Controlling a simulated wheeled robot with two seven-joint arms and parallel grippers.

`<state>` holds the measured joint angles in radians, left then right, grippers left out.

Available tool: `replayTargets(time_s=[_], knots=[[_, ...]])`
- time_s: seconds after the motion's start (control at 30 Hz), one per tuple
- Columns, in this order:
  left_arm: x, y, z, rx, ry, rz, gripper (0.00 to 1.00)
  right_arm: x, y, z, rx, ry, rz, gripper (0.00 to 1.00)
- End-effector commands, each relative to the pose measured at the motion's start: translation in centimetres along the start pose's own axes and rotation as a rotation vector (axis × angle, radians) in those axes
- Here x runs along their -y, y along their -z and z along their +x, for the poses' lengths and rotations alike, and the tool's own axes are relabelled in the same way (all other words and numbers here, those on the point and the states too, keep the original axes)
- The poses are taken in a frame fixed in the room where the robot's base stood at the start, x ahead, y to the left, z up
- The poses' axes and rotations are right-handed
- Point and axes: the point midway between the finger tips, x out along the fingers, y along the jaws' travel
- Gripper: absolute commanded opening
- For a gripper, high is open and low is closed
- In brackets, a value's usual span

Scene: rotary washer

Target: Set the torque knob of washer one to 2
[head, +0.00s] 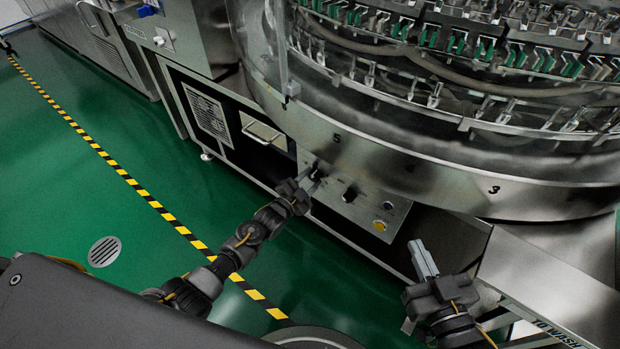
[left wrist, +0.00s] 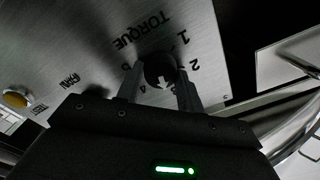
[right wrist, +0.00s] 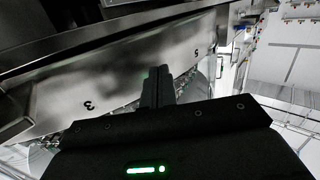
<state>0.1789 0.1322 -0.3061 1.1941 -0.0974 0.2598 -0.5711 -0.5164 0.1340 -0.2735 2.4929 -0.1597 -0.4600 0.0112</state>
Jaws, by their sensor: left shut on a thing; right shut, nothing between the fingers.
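The torque knob (left wrist: 160,70) is round and black with a white arrow, on a brushed-metal panel (left wrist: 85,30) marked TORQUE. Its arrow points down the picture, toward my gripper body. The digits 1 and 2 are to the upper right of the knob, and others are partly hidden by the fingers. My left gripper (left wrist: 160,92) is shut on the knob, one finger on each side. In the head view, my left gripper (head: 311,174) is at the panel's left end and mostly hides the knob. My right gripper (head: 423,258) is shut and empty, in front of the washer; its fingers also show in the right wrist view (right wrist: 158,84).
The curved washer rim (head: 430,175) overhangs above. A metal ledge (head: 550,275) is right of my right gripper. Green floor is open at left.

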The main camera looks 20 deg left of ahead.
Motion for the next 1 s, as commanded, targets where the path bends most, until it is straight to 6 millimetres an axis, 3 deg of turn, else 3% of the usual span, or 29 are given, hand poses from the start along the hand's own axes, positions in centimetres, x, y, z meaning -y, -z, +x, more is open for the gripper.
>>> replayTargets(time_s=[1.0], knots=[[0.1,0.0,0.0,0.002,-0.002,-0.952,0.14,-4.0,-8.0,-3.9,0.545,-0.126,0.046,0.0]])
